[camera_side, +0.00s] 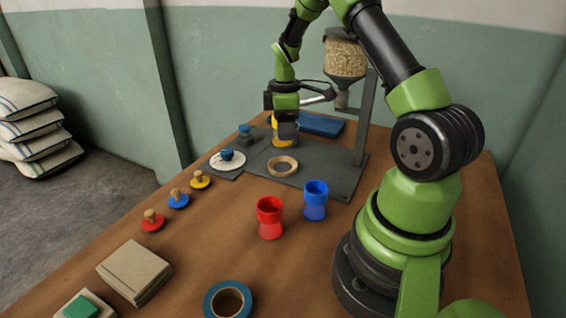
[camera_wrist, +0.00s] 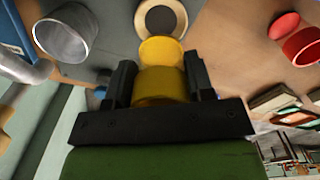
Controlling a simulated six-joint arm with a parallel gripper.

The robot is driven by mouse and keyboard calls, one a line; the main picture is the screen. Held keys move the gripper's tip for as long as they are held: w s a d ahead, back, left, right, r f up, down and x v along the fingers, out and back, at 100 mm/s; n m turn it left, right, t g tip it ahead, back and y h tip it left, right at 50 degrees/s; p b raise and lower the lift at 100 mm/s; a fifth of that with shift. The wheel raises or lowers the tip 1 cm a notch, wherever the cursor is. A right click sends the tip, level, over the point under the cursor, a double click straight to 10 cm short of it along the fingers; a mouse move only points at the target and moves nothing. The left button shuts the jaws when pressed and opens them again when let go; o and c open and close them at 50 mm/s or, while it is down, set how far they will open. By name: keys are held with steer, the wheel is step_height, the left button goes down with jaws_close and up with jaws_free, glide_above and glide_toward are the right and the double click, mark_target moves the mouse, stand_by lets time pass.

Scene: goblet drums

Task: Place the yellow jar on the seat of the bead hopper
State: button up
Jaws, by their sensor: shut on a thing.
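My gripper (camera_side: 286,117) is shut on the yellow jar (camera_side: 287,129), holding it upright at the far part of the grey base plate (camera_side: 325,178). In the wrist view the yellow jar (camera_wrist: 160,86) sits between the two dark fingers (camera_wrist: 160,80). I cannot tell whether its bottom touches the plate. The bead hopper (camera_side: 345,58), full of pale beads, stands on a grey post behind and right of the gripper. A tan ring (camera_side: 294,162) lies on the plate in front of the jar; it also shows in the wrist view (camera_wrist: 183,18).
A red jar (camera_side: 269,218) and a blue jar (camera_side: 315,201) stand in front of the plate. Knobbed lids in red (camera_side: 152,224), blue (camera_side: 179,201) and yellow (camera_side: 200,181) line the left. A cardboard box (camera_side: 134,270) and a teal tape roll (camera_side: 211,300) are nearer.

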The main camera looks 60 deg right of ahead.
step_height(320, 180, down, 7)
steer(key=shift+f, duration=0.1)
stand_by(0.4)
steer(key=o, duration=1)
steer(key=shift+c, duration=0.2)
